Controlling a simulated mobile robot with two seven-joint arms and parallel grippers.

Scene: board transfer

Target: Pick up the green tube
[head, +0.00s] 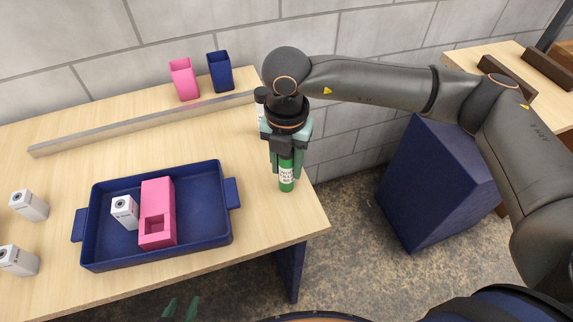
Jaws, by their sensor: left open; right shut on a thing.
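The green tube (286,181) with a white label is upright near the right end of the wooden table. My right gripper (286,158) points down from above and is shut on the tube's upper part, which the fingers hide. I cannot tell whether the tube's bottom touches the table. My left gripper (181,309) shows only as two teal fingertips at the bottom edge of the head view, apart and empty, in front of the table.
A blue tray (97,220) on the table (262,215) holds a pink block (158,190) and a white box (122,209). More white boxes (29,205) stand at left. A metal rail (130,127), a pink cup (183,80) and a blue cup (220,74) are behind.

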